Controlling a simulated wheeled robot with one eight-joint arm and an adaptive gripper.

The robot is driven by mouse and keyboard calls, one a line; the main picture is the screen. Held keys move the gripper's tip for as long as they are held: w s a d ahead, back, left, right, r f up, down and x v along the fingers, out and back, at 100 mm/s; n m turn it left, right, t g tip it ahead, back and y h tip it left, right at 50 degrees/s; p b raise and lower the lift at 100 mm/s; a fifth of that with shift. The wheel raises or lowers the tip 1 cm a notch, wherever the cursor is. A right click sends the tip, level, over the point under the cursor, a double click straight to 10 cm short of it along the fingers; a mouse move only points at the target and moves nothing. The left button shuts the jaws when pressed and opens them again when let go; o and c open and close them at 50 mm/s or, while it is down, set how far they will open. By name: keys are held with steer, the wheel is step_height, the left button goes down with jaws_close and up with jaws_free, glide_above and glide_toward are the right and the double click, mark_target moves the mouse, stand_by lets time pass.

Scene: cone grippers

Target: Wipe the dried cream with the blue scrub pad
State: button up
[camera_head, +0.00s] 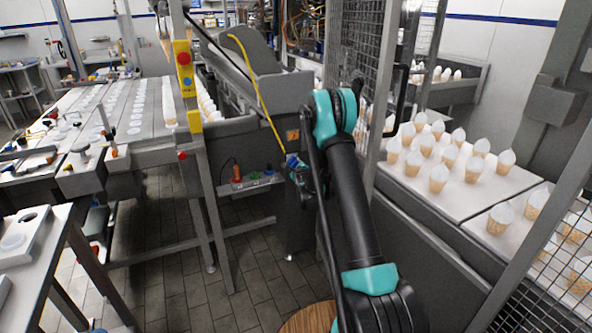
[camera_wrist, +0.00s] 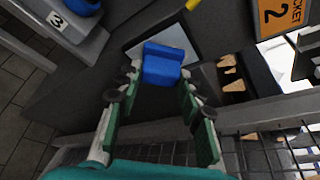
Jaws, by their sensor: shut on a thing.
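My gripper (camera_wrist: 160,82) has its green-grey fingers around the blue scrub pad (camera_wrist: 163,62), a small block at the fingertips. The gripper is shut on it. The pad is over or against a pale square patch (camera_wrist: 183,35) on a dark grey surface in the wrist view; I cannot tell whether they touch, nor whether this patch is the dried cream. In the head view, my gripper (camera_head: 296,168) is beside the dark machine housing, partly hidden by my arm, with a little blue showing at it.
An orange label marked 2 (camera_wrist: 283,14) is at upper right in the wrist view. A mesh guard (camera_head: 352,60) and a conveyor (camera_head: 428,195) with several cream cones stand to the right.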

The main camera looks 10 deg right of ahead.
steer(key=shift+r, duration=1.85)
step_height(320, 180, down, 8)
steer(key=shift+r, duration=0.2)
steer(key=s, duration=0.1)
steer(key=s+d, duration=0.1)
steer(key=shift+s, duration=0.35)
steer(key=shift+w+a, duration=0.1)
steer(key=shift+w+a, duration=0.15)
steer(key=shift+w, duration=0.25)
steer(key=shift+w+a, duration=0.3)
steer(key=shift+w, duration=0.65)
stand_by(0.8)
